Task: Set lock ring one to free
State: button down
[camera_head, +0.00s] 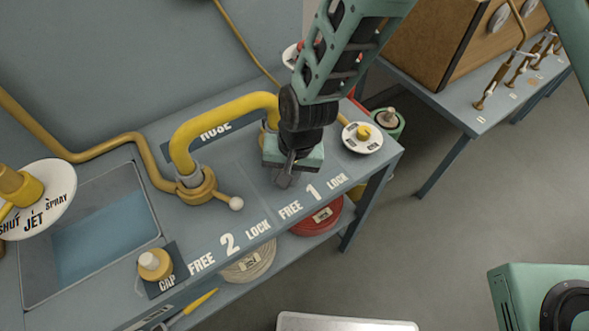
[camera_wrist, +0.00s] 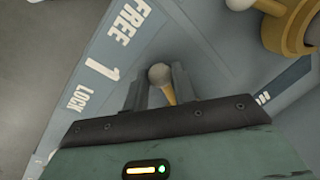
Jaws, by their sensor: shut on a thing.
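My gripper (camera_head: 283,179) is over the label strip of number 1 on the bench. In the wrist view its two fingers (camera_wrist: 159,88) are shut on the ball-ended brass lever (camera_wrist: 169,94) of lock ring one, with the pale ball (camera_wrist: 160,74) showing between the fingertips. The ring itself is mostly hidden by my arm and gripper. The label strip reads FREE (camera_wrist: 127,22), 1 and LOCK (camera_wrist: 76,101). I cannot tell exactly which word the lever points to.
A yellow hose (camera_head: 225,105) arches from lock ring two (camera_head: 196,190), whose ball-ended lever (camera_head: 236,203) points right, to behind my gripper. A white dial (camera_head: 362,138) stands close to the right of my gripper. A cap (camera_head: 155,264) and a basin (camera_head: 95,240) lie to the left.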

jog(key=shift+a+m, duration=0.3)
dwell(0.4)
jog(key=c, duration=1.1)
grip_release()
jog(key=shift+c, duration=0.2)
jog(key=shift+r, duration=0.1)
jog(key=d+r+b, duration=0.1)
jog(key=d+r, duration=0.2)
jog(key=r, duration=1.4)
jog(key=shift+d+b, duration=0.2)
jog(key=shift+b, duration=0.2)
